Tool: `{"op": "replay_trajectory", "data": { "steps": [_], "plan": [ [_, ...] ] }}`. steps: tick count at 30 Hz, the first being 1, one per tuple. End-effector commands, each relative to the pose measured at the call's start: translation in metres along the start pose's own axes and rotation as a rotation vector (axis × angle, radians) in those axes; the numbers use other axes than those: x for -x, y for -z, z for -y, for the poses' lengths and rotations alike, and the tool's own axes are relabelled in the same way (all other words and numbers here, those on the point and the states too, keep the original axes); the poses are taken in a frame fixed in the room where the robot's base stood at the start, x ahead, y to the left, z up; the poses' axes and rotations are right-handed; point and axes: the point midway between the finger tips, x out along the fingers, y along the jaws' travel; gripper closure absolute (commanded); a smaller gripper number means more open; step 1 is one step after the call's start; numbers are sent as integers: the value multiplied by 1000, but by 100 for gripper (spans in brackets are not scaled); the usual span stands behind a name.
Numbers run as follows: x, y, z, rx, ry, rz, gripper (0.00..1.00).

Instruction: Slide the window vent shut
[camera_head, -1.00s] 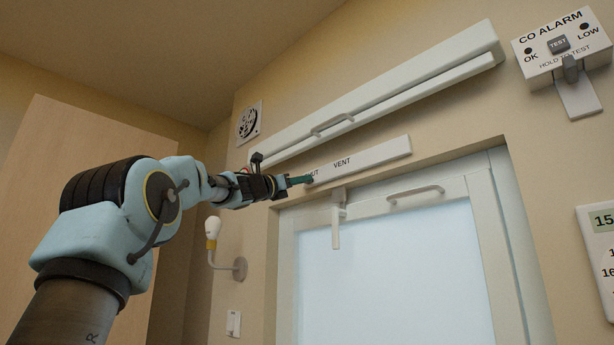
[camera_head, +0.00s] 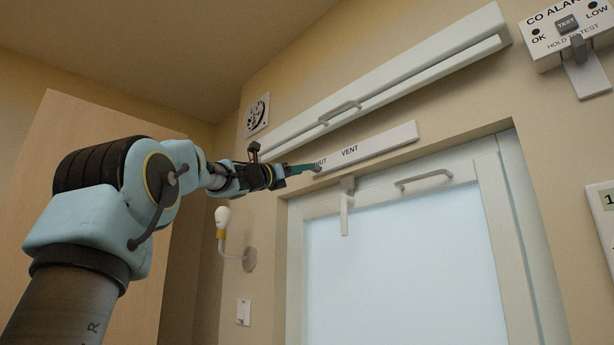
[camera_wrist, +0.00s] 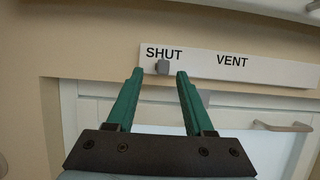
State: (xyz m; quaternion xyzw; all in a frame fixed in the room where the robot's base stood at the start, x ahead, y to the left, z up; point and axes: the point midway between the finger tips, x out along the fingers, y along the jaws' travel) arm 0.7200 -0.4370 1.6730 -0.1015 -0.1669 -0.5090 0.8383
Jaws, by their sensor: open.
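The window vent (camera_head: 385,143) is a white strip above the window, lettered SHUT at its left end and VENT further right.
A long white housing with a handle (camera_head: 340,110) runs above the vent. Below are the window frame, a grey latch (camera_head: 346,200) and a handle (camera_head: 424,180). A wall lamp (camera_head: 222,222) is at left; a CO alarm (camera_head: 570,35) is at upper right.

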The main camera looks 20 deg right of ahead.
Motion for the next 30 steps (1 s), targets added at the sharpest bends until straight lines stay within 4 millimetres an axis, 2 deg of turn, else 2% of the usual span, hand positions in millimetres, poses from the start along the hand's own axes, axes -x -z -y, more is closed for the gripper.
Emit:
{"op": "replay_trajectory", "data": {
  "steps": [1, 6, 12, 30],
  "plan": [
    [15, 6, -1, -4, -4, 0, 48],
    [47, 5, -1, -4, -4, 0, 48],
    [69, 3, -1, -1, -2, -1, 48],
    [74, 0, -1, 0, -1, 0, 48]
  ]
}}
